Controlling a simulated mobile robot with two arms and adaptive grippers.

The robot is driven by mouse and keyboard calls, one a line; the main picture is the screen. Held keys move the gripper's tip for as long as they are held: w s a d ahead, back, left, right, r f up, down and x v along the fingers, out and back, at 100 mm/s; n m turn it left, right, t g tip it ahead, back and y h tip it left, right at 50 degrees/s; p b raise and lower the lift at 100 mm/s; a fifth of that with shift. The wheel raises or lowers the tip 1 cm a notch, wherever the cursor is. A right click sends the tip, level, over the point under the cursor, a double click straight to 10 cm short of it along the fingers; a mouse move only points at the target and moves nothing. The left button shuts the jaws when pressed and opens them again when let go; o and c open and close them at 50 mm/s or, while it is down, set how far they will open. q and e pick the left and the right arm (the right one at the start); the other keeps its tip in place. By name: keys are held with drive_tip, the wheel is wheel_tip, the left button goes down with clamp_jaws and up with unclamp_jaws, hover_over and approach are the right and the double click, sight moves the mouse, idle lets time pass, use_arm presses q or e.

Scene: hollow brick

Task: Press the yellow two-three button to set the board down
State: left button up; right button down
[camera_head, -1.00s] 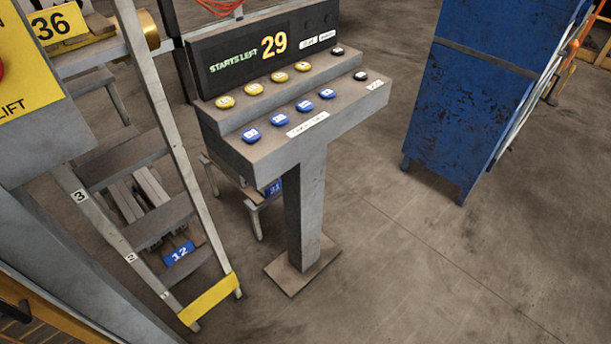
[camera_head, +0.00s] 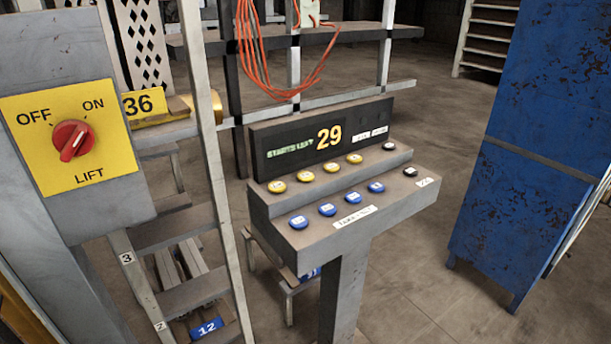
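A grey button console (camera_head: 345,240) stands on a post in the middle of the head view. Its upper step carries several yellow buttons: the first (camera_head: 277,187), the second (camera_head: 306,176), the third (camera_head: 331,166) and the rightmost (camera_head: 355,158). Their labels are too small to read, so I cannot tell which is two-three. A row of blue buttons (camera_head: 327,210) sits on the lower step. A black button (camera_head: 389,146) ends the upper row and another (camera_head: 410,171) the lower. The display (camera_head: 322,138) reads "STARTS LEFT 29". Neither gripper is in view.
A yellow lift panel (camera_head: 68,130) with a red rotary switch (camera_head: 71,140) stands at left, beside a ladder (camera_head: 215,190). Boards marked 36 (camera_head: 140,104) and 12 (camera_head: 207,328) are behind the ladder. A blue cabinet (camera_head: 530,150) stands right. Orange cable (camera_head: 262,70) hangs behind the console.

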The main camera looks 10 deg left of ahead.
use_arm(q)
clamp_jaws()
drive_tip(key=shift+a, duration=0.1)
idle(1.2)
